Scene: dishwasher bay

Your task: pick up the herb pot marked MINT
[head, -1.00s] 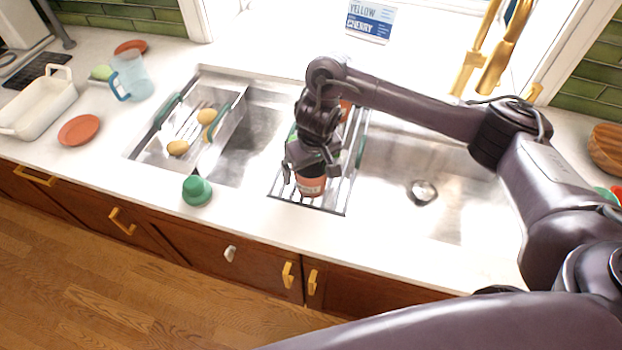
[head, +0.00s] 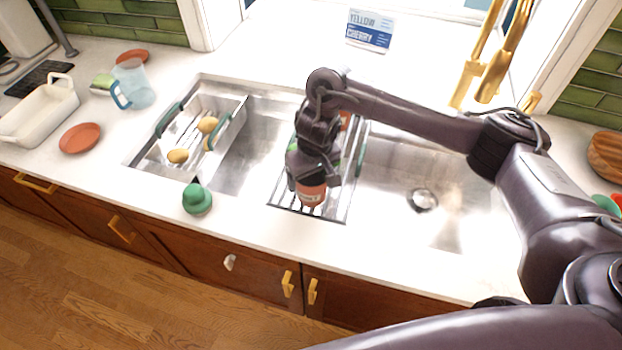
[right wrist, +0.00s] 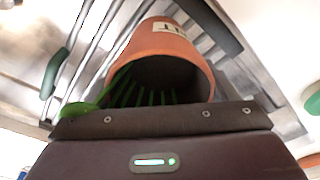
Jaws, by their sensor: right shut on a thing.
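A terracotta herb pot (head: 312,196) is on the wire rack (head: 334,213) across the sink, low between the fingers of my right gripper (head: 314,178). My right gripper is shut on this pot. In the right wrist view the pot (right wrist: 165,42) shows its open rim, dark inside, with thin green stems. A pale label on its far side shows only part of its lettering, so I cannot read the full name. Another orange thing (head: 345,119) shows behind my right gripper, mostly hidden. My left gripper is not in view.
A metal colander with green handles and several yellow-brown foods (head: 178,156) sits at the sink's left. A green object (head: 197,198) stands on the front counter edge. A gold faucet (head: 505,55) rises at back right. The right basin (head: 440,215) looks empty.

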